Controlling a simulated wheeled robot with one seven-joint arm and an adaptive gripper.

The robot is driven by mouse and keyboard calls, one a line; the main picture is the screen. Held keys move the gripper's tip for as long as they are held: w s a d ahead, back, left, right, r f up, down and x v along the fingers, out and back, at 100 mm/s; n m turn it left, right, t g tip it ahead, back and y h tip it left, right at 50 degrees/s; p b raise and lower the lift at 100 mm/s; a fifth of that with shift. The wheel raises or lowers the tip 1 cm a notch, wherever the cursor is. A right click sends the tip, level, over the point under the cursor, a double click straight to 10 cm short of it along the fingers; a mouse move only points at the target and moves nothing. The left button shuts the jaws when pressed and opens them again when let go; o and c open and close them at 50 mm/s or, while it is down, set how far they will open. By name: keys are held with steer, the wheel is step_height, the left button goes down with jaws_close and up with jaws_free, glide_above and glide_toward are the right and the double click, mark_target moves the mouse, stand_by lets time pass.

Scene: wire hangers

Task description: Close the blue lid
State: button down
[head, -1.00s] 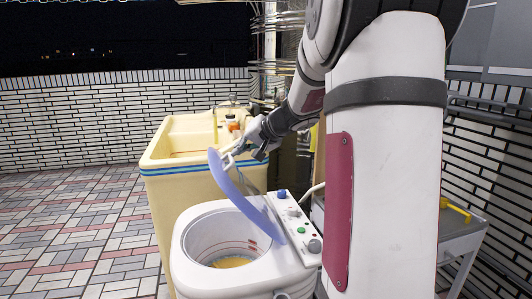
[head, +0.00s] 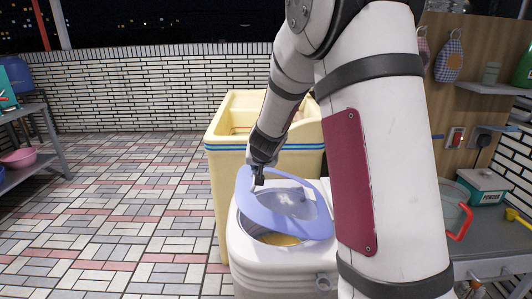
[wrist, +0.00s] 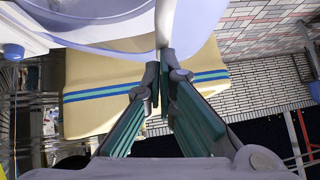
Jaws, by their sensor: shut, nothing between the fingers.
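The blue lid (head: 258,212) is a pale blue ring with a see-through middle, on the white washing machine (head: 270,268). It is tilted low over the round tub opening, with a gap at the front where something yellow (head: 280,239) shows inside. My gripper (head: 258,180) is shut and empty, pointing down at the lid's upper left rim. It appears to touch the lid, but exact contact is hard to tell. In the wrist view the shut fingertips (wrist: 164,62) are beside the lid's pale edge (wrist: 115,40). My arm hides the machine's right side and control panel.
A cream sink cabinet (head: 226,165) with blue stripes stands behind the machine. A grey counter (head: 496,240) with a powder box (head: 482,187) and a pot is at right. A shelf (head: 35,140) with a pink basin stands far left. The tiled floor (head: 120,210) between is clear.

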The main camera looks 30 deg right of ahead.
mark_target(251, 179)
steer(key=shift+w+a+f+n+g+h+p, duration=0.2)
steer(key=shift+a+f+p, duration=0.25)
steer(key=shift+f, duration=0.35)
steer(key=shift+w+a+f+n+g+h+p, duration=0.1)
steer(key=shift+w+a+f+g+h+p, duration=0.15)
steer(key=shift+a+f, duration=0.4)
steer(key=shift+w+a+f, duration=0.3)
steer(key=shift+a+f, duration=0.05)
steer(key=shift+f, duration=0.95)
steer(key=shift+w+a+f, duration=0.3)
steer(key=shift+f, duration=1)
steer(key=shift+w+a+f, duration=0.3)
steer(key=shift+a+f, duration=0.05)
steer(key=shift+f, duration=0.95)
